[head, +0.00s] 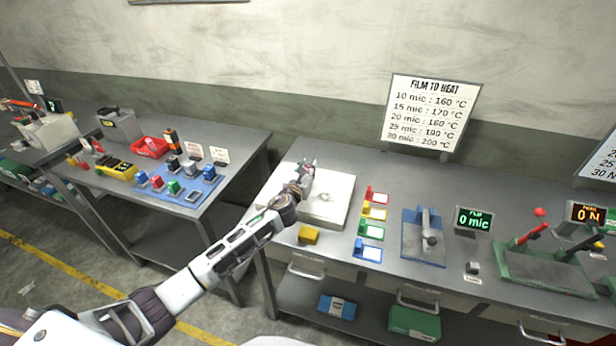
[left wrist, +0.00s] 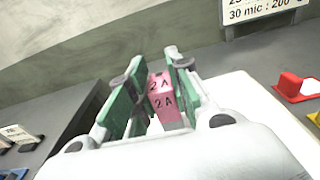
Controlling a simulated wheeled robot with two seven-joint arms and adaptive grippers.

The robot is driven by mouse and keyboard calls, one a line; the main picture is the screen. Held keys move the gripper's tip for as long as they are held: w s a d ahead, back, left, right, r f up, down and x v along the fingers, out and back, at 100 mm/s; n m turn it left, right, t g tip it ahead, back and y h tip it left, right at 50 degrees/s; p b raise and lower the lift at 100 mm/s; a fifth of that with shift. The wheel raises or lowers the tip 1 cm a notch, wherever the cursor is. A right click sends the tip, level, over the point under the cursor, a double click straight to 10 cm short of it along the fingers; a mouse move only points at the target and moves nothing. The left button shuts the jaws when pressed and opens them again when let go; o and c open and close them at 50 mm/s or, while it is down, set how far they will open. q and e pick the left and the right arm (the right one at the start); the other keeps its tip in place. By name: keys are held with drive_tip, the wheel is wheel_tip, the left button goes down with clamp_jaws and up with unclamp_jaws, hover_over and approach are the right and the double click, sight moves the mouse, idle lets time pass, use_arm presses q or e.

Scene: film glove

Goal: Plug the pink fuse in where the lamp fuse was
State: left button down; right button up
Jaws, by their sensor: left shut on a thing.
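My left gripper (head: 306,168) is over the back left part of a white box (head: 332,212) on the right-hand bench. It is shut on the pink fuse (left wrist: 163,92), a small block marked "2A", which sits between the green finger pads in the left wrist view. Whether the fuse touches anything below is hidden by the gripper. No fuse socket can be made out; my gripper and wrist cover part of the box. My right gripper is not in view.
A yellow block (head: 309,235) lies at the bench's front edge. Coloured tags (head: 372,230), a blue fixture (head: 424,236) and a "0 mic" display (head: 474,219) stand to the right. A second bench at left holds a blue tray (head: 196,190) of coloured blocks.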

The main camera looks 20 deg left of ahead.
use_arm(q)
drive_tip(key=shift+f+b, duration=0.45)
drive_tip(key=shift+f, duration=1.4)
drive_tip(key=shift+f, duration=0.1)
drive_tip(key=c, duration=1.3)
unclamp_jaws()
drive_tip(key=shift+s, duration=1.55)
drive_tip(key=s, duration=0.7)
drive_tip(key=shift+s+a+r+b, duration=0.2)
drive_tip(key=shift+r+b, duration=0.1)
drive_tip(key=shift+s+r, duration=0.15)
drive_tip(key=shift+s, duration=0.6)
